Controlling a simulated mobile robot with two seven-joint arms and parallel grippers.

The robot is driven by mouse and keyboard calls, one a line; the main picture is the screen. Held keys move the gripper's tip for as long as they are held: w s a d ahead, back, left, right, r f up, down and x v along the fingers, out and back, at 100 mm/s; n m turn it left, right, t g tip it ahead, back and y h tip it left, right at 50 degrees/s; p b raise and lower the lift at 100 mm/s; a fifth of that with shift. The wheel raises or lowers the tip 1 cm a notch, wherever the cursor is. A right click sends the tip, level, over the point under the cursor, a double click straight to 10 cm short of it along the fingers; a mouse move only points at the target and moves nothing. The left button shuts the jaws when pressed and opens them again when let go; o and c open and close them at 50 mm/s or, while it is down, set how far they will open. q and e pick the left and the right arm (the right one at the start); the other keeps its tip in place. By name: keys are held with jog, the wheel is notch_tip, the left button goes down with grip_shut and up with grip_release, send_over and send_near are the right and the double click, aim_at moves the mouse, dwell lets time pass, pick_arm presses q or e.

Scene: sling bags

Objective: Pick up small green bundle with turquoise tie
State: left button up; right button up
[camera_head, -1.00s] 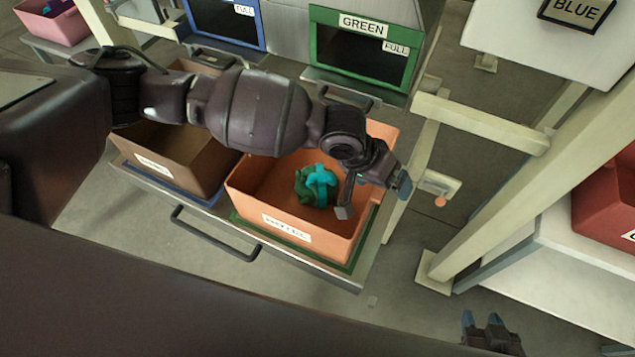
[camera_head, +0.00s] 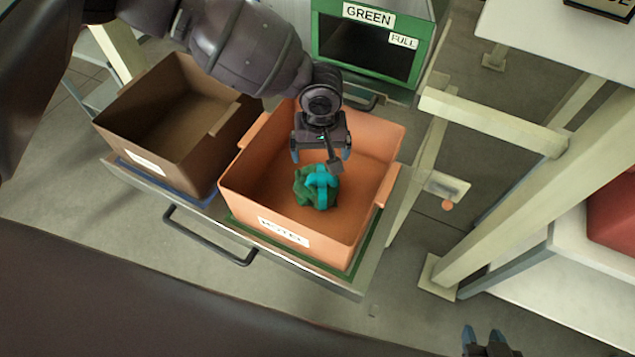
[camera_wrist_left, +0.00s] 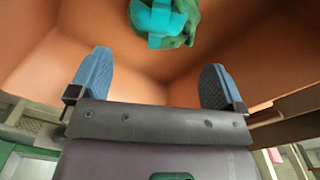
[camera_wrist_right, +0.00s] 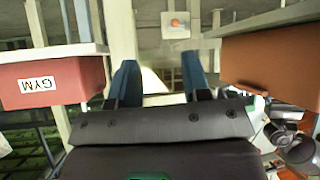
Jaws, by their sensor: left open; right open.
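The small green bundle with a turquoise tie (camera_head: 316,187) lies on the floor of the orange bin (camera_head: 372,207). In the left wrist view the bundle (camera_wrist_left: 163,20) shows at the top edge, beyond the fingertips and partly cut off. My left gripper (camera_head: 321,155) is over the bin, pointing down, just behind and above the bundle. Its blue-tipped fingers (camera_wrist_left: 160,80) are spread with nothing between them. My right gripper (camera_head: 485,340) is at the bottom edge of the head view, far from the bin. In the right wrist view its fingers (camera_wrist_right: 160,82) are apart and empty.
The orange bin's walls surround the bundle. A brown empty bin (camera_head: 150,130) stands to its left on the same tray with a dark handle (camera_head: 208,240). A green-framed unit marked GREEN (camera_head: 368,50) stands behind. A pale post frame (camera_head: 490,122) stands to the right.

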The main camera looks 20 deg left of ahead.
aim_at(321, 172)
pick_arm(q)
notch_tip(321, 172, down, 6)
jog(key=shift+d+f+b, duration=0.15)
jog(key=shift+f+b, duration=0.1)
jog(key=shift+b, duration=0.85)
jog(key=shift+f, duration=0.35)
jog(key=shift+r, duration=0.1)
jog(key=shift+c, duration=0.2)
jog(key=c, duration=1.4)
